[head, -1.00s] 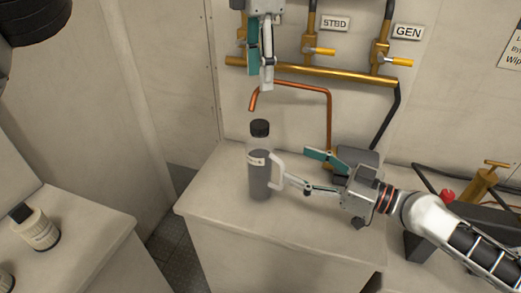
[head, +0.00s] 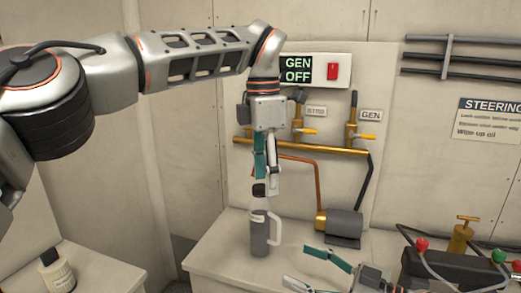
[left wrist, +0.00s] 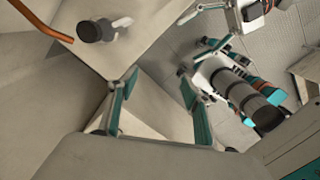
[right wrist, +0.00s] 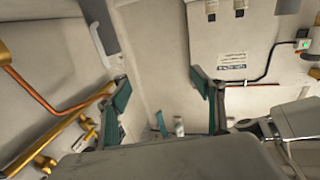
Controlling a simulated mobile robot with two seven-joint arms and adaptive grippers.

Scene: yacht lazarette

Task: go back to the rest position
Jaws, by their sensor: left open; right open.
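My left gripper (head: 267,185) points down with its fingers apart. My right gripper (head: 303,268) is open and empty, low in the head view, to the right of and apart from the bottle. Its palm is partly cut off by the frame.
Brass piping (head: 300,146) with yellow-handled valves runs on the back wall, under a GEN OFF panel (head: 318,70). A grey motor-like pump (head: 340,226) is right of the bottle. A cream bottle (head: 57,272) stands on the left bench. A brass pump (head: 462,235) stands at right.

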